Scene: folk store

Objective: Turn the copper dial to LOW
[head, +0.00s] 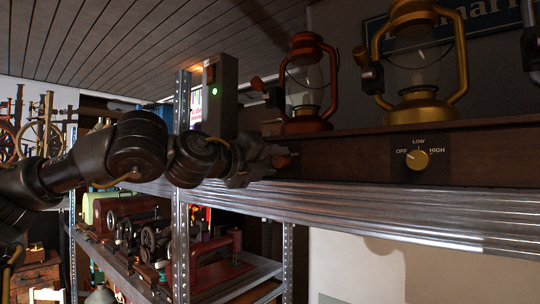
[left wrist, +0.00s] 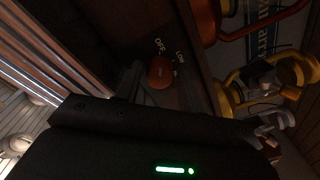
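The copper dial (left wrist: 160,72) shows in the left wrist view as a round reddish knob on a dark panel, with OFF and LOW lettered beside it. Its pointer is too dim to read. In the head view a small part of the copper dial (head: 282,161) shows at the tip of my left gripper (head: 272,160), below the copper lantern (head: 304,124). The gripper hides the rest of the dial and its plate. The fingertips are close to the dial; I cannot tell whether they touch it or how far apart they are. My right gripper is out of view.
A brass dial (head: 418,160), pointing at OFF, is on the wooden ledge (head: 350,157) to the right, under a gold lantern (head: 418,112). A metal shelf edge (head: 400,218) runs below the ledge. Sewing machines (head: 220,260) stand on a lower shelf.

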